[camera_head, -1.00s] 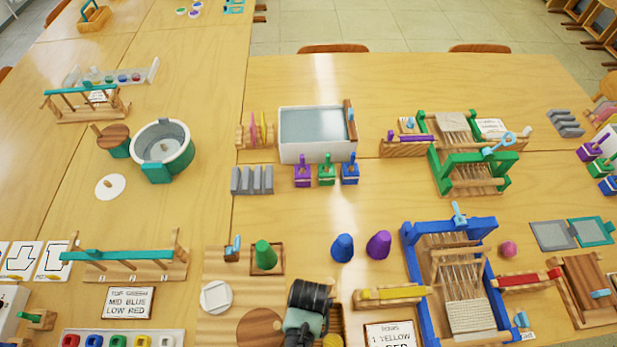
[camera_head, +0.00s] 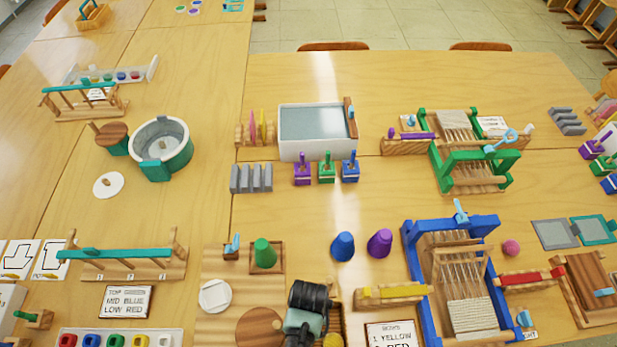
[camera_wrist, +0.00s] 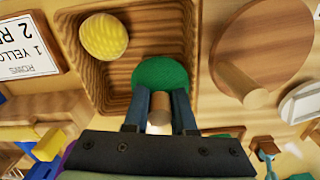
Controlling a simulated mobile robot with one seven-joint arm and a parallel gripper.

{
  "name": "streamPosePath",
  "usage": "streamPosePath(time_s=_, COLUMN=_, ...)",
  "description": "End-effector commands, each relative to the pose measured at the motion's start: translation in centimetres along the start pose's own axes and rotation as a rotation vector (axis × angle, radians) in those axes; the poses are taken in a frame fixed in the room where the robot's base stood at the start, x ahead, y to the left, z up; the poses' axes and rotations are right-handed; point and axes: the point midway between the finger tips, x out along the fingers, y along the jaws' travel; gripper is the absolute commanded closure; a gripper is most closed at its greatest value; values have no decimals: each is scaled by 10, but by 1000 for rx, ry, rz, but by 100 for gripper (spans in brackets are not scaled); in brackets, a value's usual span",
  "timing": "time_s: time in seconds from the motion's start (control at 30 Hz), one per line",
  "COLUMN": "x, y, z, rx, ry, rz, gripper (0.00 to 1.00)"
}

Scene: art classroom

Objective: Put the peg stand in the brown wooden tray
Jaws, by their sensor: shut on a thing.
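In the wrist view my gripper (camera_wrist: 158,103) is shut on the upright wooden peg of the peg stand. The peg stand's round green base (camera_wrist: 163,73) shows just beyond the fingertips. The brown wooden tray (camera_wrist: 160,40) is beneath, with a yellow lumpy ball (camera_wrist: 104,37) in its far left part. The green base overlaps the tray's near part; I cannot tell whether it touches the tray floor. In the head view my dark wrist covers much of the tray (camera_head: 334,313), and the peg stand is hidden.
A round wooden lid with a knob (camera_wrist: 262,52) lies right of the tray in the wrist view. A card (camera_head: 392,333) and a yellow-wrapped wooden shuttle (camera_head: 392,292) are to the tray's right in the head view. A green cone (camera_head: 264,252) stands behind, left.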

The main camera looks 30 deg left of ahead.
Motion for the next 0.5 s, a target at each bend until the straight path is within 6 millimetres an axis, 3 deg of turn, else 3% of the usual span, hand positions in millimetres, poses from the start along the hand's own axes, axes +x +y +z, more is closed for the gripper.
streamPosePath(time_s=0.23, x=0, y=0, z=0, rx=0, ry=0, rz=0, gripper=100)
streamPosePath(time_s=0.27, x=0, y=0, z=0, rx=0, ry=0, rz=0, gripper=71)
streamPosePath(time_s=0.43, x=0, y=0, z=0, rx=0, ry=0, rz=0, gripper=41)
streamPosePath(time_s=0.5, x=0, y=0, z=0, rx=0, ry=0, rz=0, gripper=41)
